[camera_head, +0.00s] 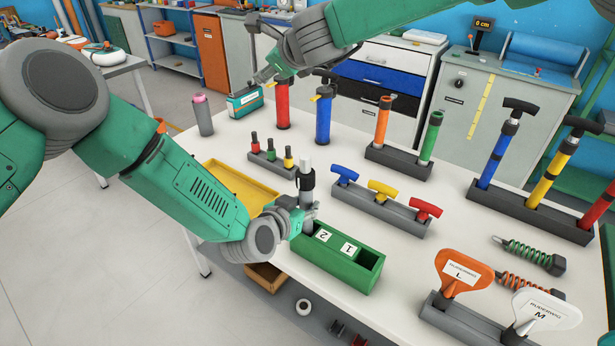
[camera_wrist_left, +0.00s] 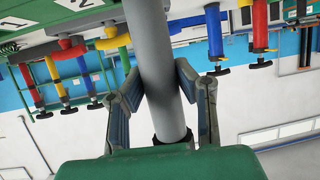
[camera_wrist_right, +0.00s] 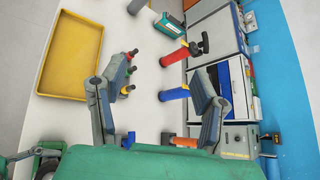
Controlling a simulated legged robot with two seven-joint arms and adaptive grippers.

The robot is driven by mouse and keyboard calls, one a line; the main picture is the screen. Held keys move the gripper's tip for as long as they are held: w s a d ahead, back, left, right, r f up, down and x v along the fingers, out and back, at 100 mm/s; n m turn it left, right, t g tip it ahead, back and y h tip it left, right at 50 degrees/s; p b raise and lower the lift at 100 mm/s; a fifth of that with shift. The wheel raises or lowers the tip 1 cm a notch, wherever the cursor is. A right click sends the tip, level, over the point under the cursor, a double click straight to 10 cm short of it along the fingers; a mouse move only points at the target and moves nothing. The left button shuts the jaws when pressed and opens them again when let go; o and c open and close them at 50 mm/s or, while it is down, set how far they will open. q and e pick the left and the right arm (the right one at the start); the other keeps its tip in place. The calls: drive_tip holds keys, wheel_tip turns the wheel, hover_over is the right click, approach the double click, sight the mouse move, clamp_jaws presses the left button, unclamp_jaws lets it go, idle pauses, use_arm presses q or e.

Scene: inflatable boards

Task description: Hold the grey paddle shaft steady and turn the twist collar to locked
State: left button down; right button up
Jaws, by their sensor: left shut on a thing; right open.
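The grey paddle shaft (camera_head: 305,199) stands upright at the left end of the green box (camera_head: 338,268), beside the label 2. The black twist collar (camera_head: 306,180) sits high on it, with a paler tube above. My left gripper (camera_head: 306,214) is shut on the shaft below the collar. In the left wrist view the shaft (camera_wrist_left: 155,60) runs between both fingers, and a dark ring, likely the collar (camera_wrist_left: 172,136), shows near the wrist. My right gripper (camera_wrist_right: 162,82) is open and empty, high over the table's far side, away from the collar. The collar's lock marks cannot be read.
A yellow tray (camera_head: 240,182) lies left of the shaft. A rack of small red, green and yellow-topped pieces (camera_head: 270,160) stands close behind it. Coloured T-handles (camera_head: 383,190) stand to the right. Red and blue pumps (camera_head: 323,118) stand upright near my right arm.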

drive_tip(key=w+d+m+h, duration=0.2)
drive_tip(key=d+h, duration=0.1)
drive_tip(key=d, duration=0.1)
drive_tip(key=n+g+h, duration=0.3)
drive_tip(key=n+g, duration=0.1)
drive_tip(key=g, duration=0.6)
hover_over(311, 170)
drive_tip(key=f, duration=0.5)
drive_tip(key=w+f, duration=0.1)
drive_tip(key=f, duration=0.2)
drive_tip(key=shift+a+f, duration=0.1)
drive_tip(key=shift+a, duration=0.1)
drive_tip(key=shift+s+f+g, duration=0.1)
drive_tip(key=shift+s+g, duration=0.3)
drive_tip(key=shift+s+d+f, duration=0.15)
drive_tip(key=shift+f, duration=0.2)
wheel_tip(311, 170, down, 11)
drive_tip(key=shift+f, duration=0.1)
